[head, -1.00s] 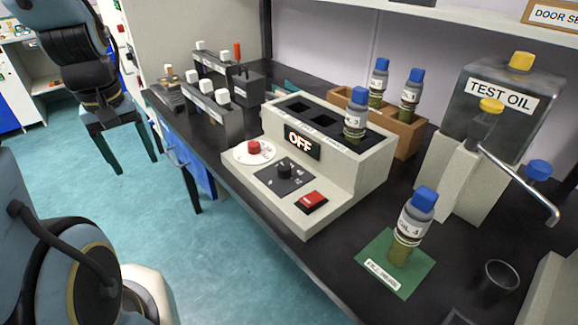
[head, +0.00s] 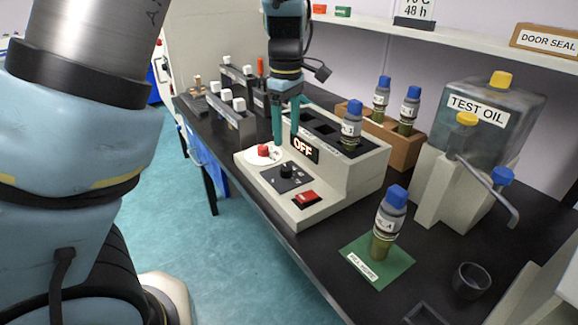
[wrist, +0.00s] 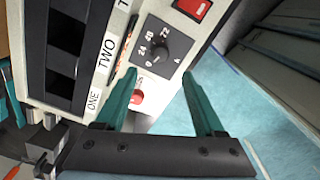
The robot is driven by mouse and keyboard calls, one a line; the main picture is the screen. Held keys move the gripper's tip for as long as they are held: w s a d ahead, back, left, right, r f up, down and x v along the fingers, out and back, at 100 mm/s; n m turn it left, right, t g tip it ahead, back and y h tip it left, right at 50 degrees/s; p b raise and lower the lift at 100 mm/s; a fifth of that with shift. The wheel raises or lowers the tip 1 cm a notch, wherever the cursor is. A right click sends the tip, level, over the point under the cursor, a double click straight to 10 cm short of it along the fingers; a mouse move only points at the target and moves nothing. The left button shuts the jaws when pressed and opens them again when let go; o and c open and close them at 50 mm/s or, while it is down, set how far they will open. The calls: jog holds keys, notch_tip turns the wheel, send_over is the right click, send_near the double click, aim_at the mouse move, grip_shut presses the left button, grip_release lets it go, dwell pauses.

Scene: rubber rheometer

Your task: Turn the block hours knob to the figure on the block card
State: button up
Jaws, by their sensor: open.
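The block heater (head: 340,175) stands on the bench with a lit OFF display. Its hours knob (head: 287,171) is black, on a dark square plate; the wrist view shows this knob (wrist: 152,50) among the figures 0, 24, 48 and 72. I cannot tell where its pointer stands. The block card (head: 414,12) on the shelf shows "48 h" under a temperature line that is cut off. My gripper (head: 285,140) is open and empty, fingers pointing down above the red dial and hours knob. In the wrist view the hours knob lies just beyond the fingertips (wrist: 158,74).
A red knob (head: 263,151) on a white dial and a red switch (head: 306,197) flank the hours knob. A vial (head: 351,125) stands in the block, another (head: 389,225) on a green mat (head: 365,278). A test oil can (head: 485,115) stands at right.

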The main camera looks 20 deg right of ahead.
aim_at(286, 168)
notch_tip(286, 168, down, 10)
jog(key=shift+a+f, duration=0.1)
dwell(0.4)
grip_shut()
dwell(0.4)
